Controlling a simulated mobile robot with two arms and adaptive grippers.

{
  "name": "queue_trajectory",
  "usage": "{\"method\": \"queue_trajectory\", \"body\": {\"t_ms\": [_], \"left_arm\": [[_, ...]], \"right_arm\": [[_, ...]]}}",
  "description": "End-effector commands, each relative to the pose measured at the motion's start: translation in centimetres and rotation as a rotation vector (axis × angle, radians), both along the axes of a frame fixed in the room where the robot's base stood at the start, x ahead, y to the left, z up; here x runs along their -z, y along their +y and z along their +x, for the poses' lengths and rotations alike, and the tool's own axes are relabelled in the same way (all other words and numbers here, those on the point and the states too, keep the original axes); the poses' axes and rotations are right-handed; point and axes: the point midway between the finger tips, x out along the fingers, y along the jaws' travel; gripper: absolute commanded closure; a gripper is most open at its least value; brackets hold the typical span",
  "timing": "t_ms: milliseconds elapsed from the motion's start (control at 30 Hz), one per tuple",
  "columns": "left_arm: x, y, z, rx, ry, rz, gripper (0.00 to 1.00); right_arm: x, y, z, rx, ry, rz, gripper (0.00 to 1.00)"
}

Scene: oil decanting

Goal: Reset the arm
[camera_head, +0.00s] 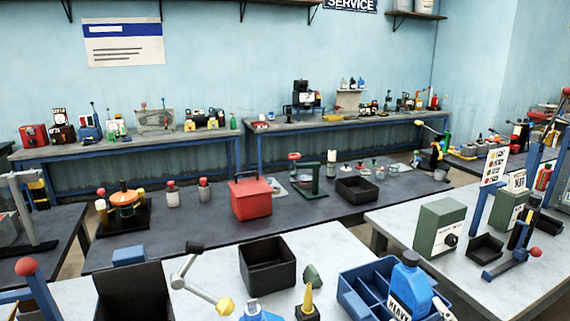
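Neither of my grippers shows in the head view, and no part of my arms can be made out. On the near light grey table (330,258), a pale lever with a yellow knob (225,305) slants down to the right from a dark grip. A blue jug (408,287) with lettering stands at a blue divided tray (350,284).
An open black box (267,266) and a tall dark panel (134,293) stand on the near table. A red-knobbed blue lever (38,288) rises at lower left. A red can (250,196) stands on the dark middle table. A green box (440,227) is at right.

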Motion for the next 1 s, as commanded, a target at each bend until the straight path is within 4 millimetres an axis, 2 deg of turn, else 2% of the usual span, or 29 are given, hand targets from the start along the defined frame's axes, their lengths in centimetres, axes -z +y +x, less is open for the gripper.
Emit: {"method": "queue_trajectory", "body": {"t_ms": [33, 100, 200, 300, 433, 600, 867, 1000], "left_arm": [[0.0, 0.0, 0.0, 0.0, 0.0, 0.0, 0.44], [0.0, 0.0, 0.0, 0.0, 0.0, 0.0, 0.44], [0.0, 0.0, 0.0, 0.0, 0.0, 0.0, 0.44], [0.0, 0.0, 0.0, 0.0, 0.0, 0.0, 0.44], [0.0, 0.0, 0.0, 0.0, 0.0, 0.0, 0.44], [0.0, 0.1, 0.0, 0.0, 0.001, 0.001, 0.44], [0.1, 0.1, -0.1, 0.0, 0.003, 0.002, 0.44], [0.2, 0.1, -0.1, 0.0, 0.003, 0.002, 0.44]], "right_arm": [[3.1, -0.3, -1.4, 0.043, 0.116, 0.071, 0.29], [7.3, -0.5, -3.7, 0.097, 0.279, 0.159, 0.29], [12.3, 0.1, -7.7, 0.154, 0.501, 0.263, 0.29], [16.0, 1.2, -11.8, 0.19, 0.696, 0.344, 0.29], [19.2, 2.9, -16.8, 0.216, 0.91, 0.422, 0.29], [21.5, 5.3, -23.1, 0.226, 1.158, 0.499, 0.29], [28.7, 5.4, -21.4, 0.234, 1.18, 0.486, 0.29], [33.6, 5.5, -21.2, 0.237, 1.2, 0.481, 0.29]]}}
